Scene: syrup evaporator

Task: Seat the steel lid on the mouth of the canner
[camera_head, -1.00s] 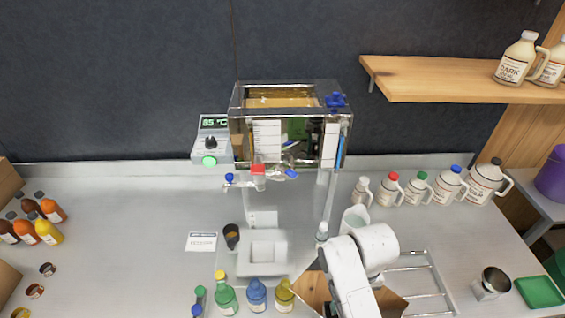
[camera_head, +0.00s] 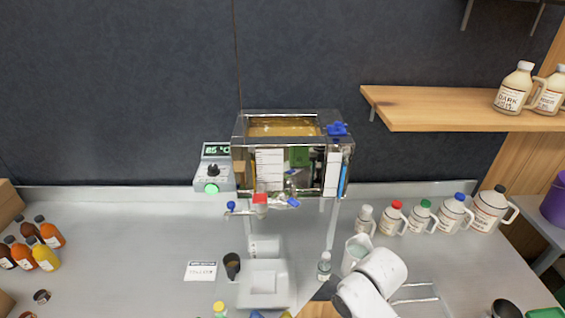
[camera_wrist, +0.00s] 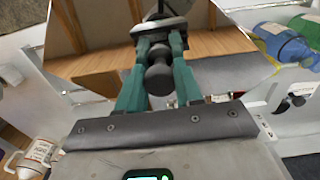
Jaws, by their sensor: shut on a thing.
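The canner (camera_head: 290,165) is a clear-walled steel box on legs at the back middle in the head view. Its mouth is uncovered and amber liquid shows inside. The steel lid (camera_wrist: 90,35) is a mirror-like plate in the wrist view, reflecting wood and my fingers. My gripper (camera_wrist: 160,48) has teal fingers shut on the lid's dark round knob (camera_wrist: 160,77). In the head view a brownish reflecting piece of the lid (camera_head: 321,298) shows beside my white arm, low in the picture and in front of the canner, apart from it. My fingers are hidden there.
Taps (camera_head: 260,205) stick out from the canner's front. A display unit (camera_head: 214,165) stands at its left. Several jugs (camera_head: 425,215) line the counter at right, below a wooden shelf (camera_head: 450,108).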

